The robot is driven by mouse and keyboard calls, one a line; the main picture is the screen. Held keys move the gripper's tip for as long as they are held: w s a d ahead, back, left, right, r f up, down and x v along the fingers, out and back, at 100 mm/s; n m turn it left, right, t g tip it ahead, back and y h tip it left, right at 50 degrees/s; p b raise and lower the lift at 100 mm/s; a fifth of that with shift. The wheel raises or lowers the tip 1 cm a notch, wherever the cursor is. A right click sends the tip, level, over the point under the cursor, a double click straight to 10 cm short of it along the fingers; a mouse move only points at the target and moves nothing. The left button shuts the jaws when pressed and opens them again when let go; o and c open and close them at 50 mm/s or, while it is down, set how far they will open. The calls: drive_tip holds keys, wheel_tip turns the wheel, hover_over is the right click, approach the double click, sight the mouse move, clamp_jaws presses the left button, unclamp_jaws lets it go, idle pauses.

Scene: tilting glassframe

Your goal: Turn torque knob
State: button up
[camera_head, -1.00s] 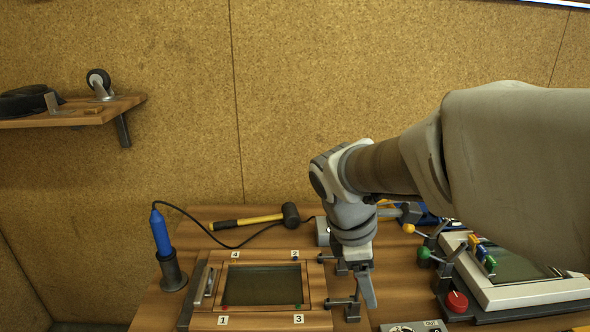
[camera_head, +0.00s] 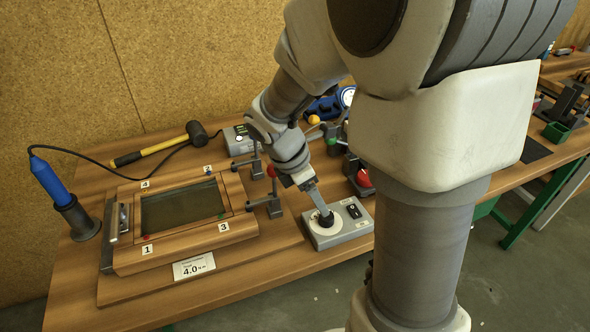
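The torque knob (camera_head: 327,222) is a small black knob on a round white dial, on top of a grey control box (camera_head: 322,241) near the table's front edge. The box also has a black rocker switch (camera_head: 354,211). My gripper (camera_head: 321,208) points down at the knob, with its fingertips at or just above it. The fingers overlap in this view and partly hide the knob, so I cannot tell whether they grip it.
Left of the box is a wooden frame (camera_head: 128,258) with a dark glass pane and clamps. A sign (camera_head: 194,266) reads 4.0.

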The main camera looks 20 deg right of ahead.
sight(326, 219)
drive_tip(key=b+x, duration=0.1)
drive_tip(key=x, duration=0.6)
drive_tip(key=shift+d+f, duration=0.2)
drive_tip(key=shift+f, duration=0.1)
clamp_jaws()
